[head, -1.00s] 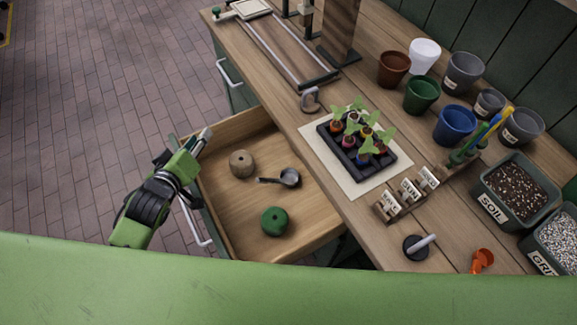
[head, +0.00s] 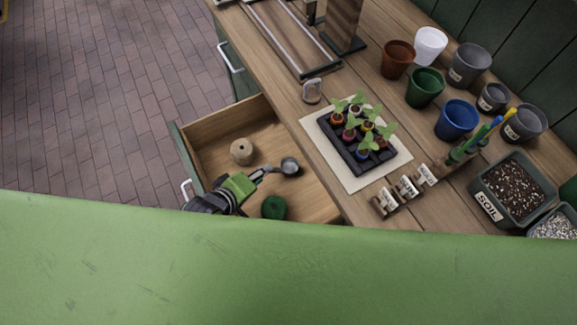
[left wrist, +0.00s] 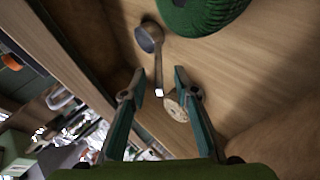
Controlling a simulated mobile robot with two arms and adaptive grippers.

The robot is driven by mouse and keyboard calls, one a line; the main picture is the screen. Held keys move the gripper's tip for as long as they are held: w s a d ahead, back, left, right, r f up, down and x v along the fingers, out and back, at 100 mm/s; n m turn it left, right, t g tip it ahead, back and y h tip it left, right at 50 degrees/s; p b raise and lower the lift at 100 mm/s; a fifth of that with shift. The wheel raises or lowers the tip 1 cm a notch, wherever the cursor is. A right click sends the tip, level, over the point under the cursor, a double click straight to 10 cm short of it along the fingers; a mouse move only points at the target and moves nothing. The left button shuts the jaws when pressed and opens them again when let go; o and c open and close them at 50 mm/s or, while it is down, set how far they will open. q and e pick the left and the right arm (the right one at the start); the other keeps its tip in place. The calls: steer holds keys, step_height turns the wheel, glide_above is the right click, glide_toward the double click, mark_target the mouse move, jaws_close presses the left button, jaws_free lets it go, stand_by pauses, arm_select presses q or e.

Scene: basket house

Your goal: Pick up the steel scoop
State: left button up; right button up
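The steel scoop (head: 289,166) lies in the open wooden drawer, its bowl toward the right. In the left wrist view the scoop (left wrist: 149,38) has its bowl at the top and its handle running down between the fingertips. My left gripper (head: 262,174) is over the drawer at the handle end of the scoop. In the left wrist view my left gripper (left wrist: 159,80) has its fingers apart, one on each side of the handle end, not closed on it. My right gripper is not in view.
The drawer (head: 222,136) also holds a round tan twine spool (head: 241,151) and a green spool (head: 274,207), both near my left gripper. A seedling tray (head: 343,151) and several pots stand on the bench to the right.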

arm_select(q)
steer(key=shift+p+x, duration=0.35)
steer(key=shift+x, duration=2.3)
steer(key=shift+r, duration=0.1)
steer(key=shift+c, duration=0.4)
jaws_close()
